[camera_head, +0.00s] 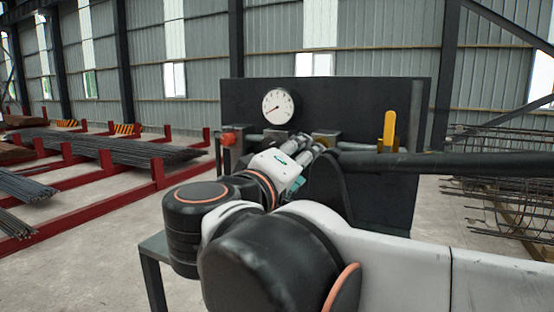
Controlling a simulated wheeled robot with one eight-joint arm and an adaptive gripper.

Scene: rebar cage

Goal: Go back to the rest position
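My arm reaches from the lower right toward a dark panel (375,100). My gripper (318,146) is small in the view, at the end of the white wrist, close to the fittings on the front of the panel. No held object can be made out.
The panel carries a round white gauge (278,106), an upright yellow lever (390,130), a red-orange knob (228,139) and a thick dark pipe (450,163). Rebar on red racks (106,160) lies left; rebar cages (510,185) stand right.

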